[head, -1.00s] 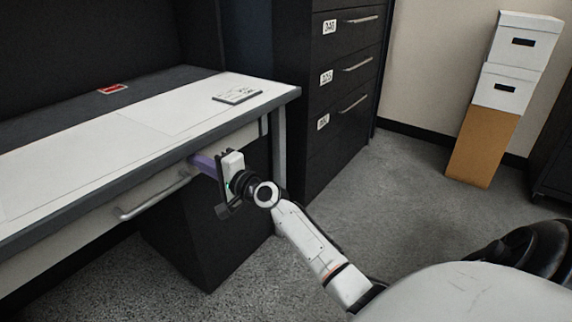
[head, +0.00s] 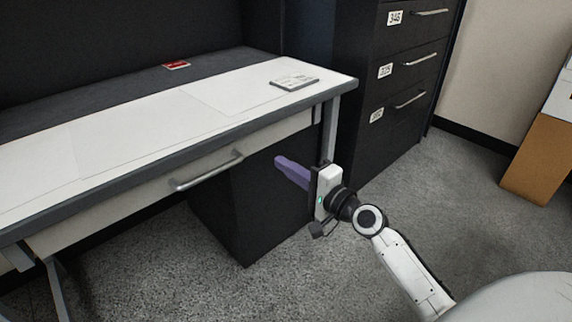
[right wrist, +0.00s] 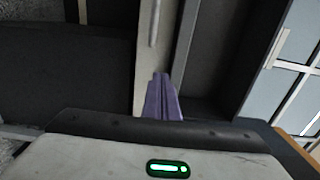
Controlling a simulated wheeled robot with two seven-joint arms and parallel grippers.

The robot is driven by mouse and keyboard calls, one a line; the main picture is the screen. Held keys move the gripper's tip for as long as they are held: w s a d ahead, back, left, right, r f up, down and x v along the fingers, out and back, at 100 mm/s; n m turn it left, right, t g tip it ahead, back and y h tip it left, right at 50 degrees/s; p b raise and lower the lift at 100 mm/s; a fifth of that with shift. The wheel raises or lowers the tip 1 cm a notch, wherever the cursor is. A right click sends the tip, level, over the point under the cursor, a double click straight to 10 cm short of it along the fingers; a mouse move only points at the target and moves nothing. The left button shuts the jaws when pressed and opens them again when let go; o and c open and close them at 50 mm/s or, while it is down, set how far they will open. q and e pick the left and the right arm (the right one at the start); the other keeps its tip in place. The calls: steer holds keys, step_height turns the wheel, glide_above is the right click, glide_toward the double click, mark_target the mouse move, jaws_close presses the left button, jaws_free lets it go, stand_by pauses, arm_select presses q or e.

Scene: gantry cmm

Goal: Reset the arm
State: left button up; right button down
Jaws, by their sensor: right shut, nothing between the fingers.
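My right gripper (head: 281,160) has purple fingers, shut with nothing between them. It is in front of the desk's right end, in the air beside the dark pedestal under the desk, and apart from the drawer handle in the head view. In the right wrist view, the purple fingers (right wrist: 163,98) lie together and point at the pale desk front. My left gripper is not in view.
The desk (head: 130,140) has a drawer with a metal handle (head: 207,170), which looks shut. A dark filing cabinet (head: 375,100) stands behind on the right. A brown box (head: 537,160) stands at the far right. Grey floor (head: 440,200) between is clear.

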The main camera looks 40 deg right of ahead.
steer(key=s+a+f+n+g+y, duration=0.1)
steer(key=s+a+f+n+g, duration=0.3)
steer(key=s+a+f+n, duration=0.75)
steer(key=s+a+f+n+g, duration=0.55)
steer(key=s+a+f, duration=0.35)
steer(key=s, duration=0.5)
arm_select(q)
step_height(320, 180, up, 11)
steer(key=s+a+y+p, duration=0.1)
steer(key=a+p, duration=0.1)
steer(key=p, duration=1.6)
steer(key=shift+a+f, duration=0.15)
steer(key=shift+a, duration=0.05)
arm_select(e)
step_height(320, 180, up, 11)
steer(key=s+n+h, duration=0.1)
steer(key=shift+s+d+r+n, duration=0.15)
steer(key=shift+s+d+n, duration=0.15)
steer(key=shift+s+d, duration=0.15)
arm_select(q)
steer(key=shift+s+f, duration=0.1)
